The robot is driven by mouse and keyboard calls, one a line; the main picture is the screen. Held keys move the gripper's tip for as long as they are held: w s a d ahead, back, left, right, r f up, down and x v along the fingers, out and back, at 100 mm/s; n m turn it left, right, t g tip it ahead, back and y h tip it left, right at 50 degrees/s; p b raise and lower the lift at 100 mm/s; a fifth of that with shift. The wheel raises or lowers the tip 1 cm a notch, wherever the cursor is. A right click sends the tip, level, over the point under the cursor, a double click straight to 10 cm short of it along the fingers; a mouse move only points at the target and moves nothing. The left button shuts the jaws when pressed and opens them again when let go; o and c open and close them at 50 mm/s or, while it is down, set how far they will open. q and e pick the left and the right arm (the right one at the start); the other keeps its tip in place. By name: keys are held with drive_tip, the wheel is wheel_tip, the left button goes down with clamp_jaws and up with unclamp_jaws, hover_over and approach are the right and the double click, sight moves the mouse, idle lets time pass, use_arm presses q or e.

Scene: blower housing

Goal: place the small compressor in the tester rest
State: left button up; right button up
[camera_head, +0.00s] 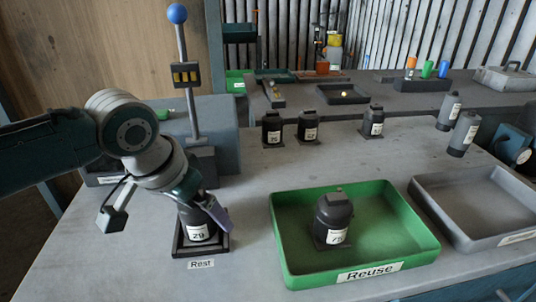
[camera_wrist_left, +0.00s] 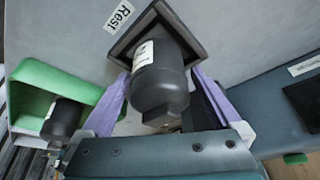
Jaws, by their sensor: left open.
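A small dark compressor (camera_head: 199,234) with a white label reading 29 stands upright in the tester rest (camera_head: 179,250), a square black tray labelled "Rest". In the left wrist view the compressor (camera_wrist_left: 160,80) sits with its base inside the rest's rim (camera_wrist_left: 196,47). My left gripper (camera_head: 201,212) is open, with its purple fingers on both sides of the compressor. They also flank it in the left wrist view (camera_wrist_left: 162,88). Whether the fingers touch it is unclear. The right gripper is not in view.
A similar compressor (camera_head: 333,222) stands in the green "Reuse" tray (camera_head: 286,262). A grey tray (camera_head: 428,205) lies at the right. Several units stand further back, including one (camera_head: 272,129). The tester post (camera_head: 190,105) rises behind my left gripper.

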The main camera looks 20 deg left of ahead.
use_arm(q)
drive_tip(key=d+p+v, duration=0.1)
drive_tip(key=p+v, duration=0.2)
drive_tip(key=v, duration=0.9)
drive_tip(key=s+d+f, duration=0.1)
drive_tip(key=s+d, duration=0.1)
drive_tip(key=s, duration=0.6)
drive_tip(key=s+d+f, duration=0.1)
drive_tip(key=s+d, duration=0.2)
drive_tip(key=s, duration=0.6)
drive_tip(key=shift+s+d+f+m+g, duration=0.25)
drive_tip(key=shift+d+f+m+g, duration=0.05)
drive_tip(key=shift+g, duration=0.1)
